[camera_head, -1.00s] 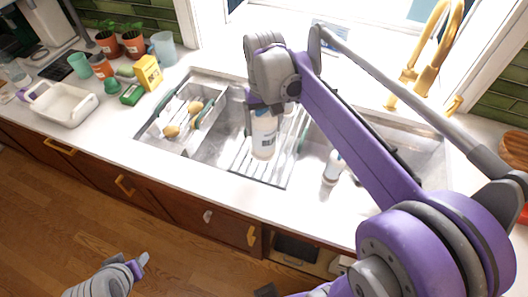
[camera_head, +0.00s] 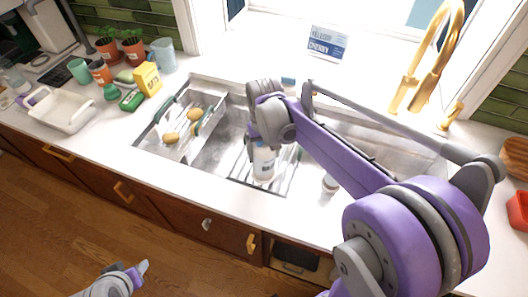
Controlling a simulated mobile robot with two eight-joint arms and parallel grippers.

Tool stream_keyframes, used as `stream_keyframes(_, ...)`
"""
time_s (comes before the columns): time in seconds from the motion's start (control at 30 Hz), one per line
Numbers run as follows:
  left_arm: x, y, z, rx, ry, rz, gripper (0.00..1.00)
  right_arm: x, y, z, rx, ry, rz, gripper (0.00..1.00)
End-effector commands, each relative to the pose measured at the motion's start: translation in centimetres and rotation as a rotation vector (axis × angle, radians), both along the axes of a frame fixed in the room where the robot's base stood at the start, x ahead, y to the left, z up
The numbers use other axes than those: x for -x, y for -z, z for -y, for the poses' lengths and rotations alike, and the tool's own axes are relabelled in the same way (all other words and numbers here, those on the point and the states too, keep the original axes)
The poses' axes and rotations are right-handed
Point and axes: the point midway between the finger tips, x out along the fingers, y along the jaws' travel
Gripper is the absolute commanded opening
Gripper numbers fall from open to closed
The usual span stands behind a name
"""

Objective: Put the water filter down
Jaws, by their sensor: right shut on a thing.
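The thing I take for the water filter (camera_head: 263,166) is a white, bottle-like body with dark lettering. It hangs upright below my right gripper (camera_head: 264,146), which is shut on its top. The gripper hides that top. My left gripper (camera_head: 138,272) is low at the bottom left, above the floor and away from the counter. Its fingers are too small to read.
A rack with yellow-brown items (camera_head: 172,138) is in the left of the sink. A gold faucet (camera_head: 430,62) rises behind. The front counter strip (camera_head: 185,170) is clear.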

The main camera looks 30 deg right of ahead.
Motion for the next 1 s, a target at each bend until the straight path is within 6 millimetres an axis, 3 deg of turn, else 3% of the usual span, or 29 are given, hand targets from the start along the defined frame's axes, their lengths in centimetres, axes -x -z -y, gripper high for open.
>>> stream_keyframes(0.3,0.2,0.4,0.0,0.0,0.0,-0.003,0.5,0.0,0.4,0.0,0.0,0.0,-0.001,0.0)
stream_keyframes(0.33,0.1,0.3,0.0,0.0,0.0,-0.003,0.5,0.0,0.3,0.0,0.0,0.0,0.0,0.87)
stream_keyframes(0.4,0.1,0.3,0.0,0.0,0.0,-0.002,0.5,0.0,0.3,0.0,0.0,0.0,0.0,0.99)
stream_keyframes(0.77,-0.1,-0.2,0.0,0.0,0.0,0.002,0.5,0.0,-0.6,0.0,0.0,0.0,0.001,1.0)
stream_keyframes(1.0,-0.3,-0.6,0.0,0.0,0.0,0.006,0.5,0.0,-5.2,0.0,0.0,0.0,0.001,1.0)
